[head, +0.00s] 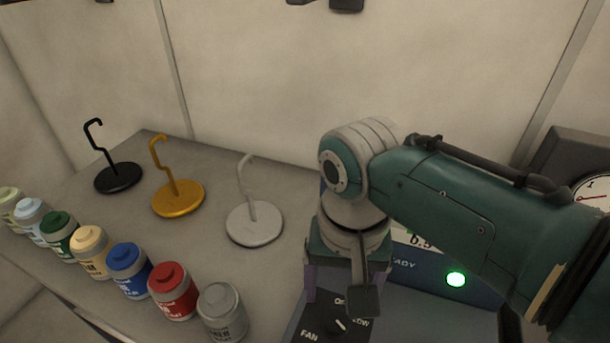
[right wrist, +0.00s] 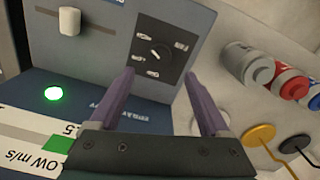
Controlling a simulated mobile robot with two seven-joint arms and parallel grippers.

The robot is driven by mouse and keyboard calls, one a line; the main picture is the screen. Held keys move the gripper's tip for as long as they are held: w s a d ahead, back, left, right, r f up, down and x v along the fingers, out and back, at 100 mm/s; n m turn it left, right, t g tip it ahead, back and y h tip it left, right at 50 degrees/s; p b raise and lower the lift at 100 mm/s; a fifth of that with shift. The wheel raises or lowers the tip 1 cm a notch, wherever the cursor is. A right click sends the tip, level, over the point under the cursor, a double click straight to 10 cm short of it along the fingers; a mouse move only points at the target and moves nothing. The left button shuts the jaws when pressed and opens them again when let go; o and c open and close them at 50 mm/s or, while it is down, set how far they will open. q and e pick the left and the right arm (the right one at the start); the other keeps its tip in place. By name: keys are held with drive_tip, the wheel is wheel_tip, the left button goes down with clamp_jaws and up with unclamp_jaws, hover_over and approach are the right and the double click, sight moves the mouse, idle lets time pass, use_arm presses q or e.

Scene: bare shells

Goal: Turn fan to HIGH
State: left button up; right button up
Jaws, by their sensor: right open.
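The fan selector is a small dark knob with a white pointer mark (head: 340,325) on a black panel (head: 312,322) lettered FAN, OFF and LOW in the head view. I cannot tell which label the pointer faces. My right gripper (head: 345,288) hangs above the panel's far edge, fingers pointing down. Its two purple fingers (right wrist: 159,74) are apart and empty, with the knob beyond their tips, apparently not touched. My left gripper is not in view.
A blue instrument box with a lit green lamp (head: 456,279) stands right of the panel. A white slider (right wrist: 69,21) is near the knob. A row of paint cans (head: 172,292) and three hooked stands (head: 255,224) stand left. A dial gauge (head: 594,191) is far right.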

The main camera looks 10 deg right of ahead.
wheel_tip(320, 180, up, 3)
drive_tip(key=shift+f, duration=0.2)
drive_tip(key=shift+s, duration=0.1)
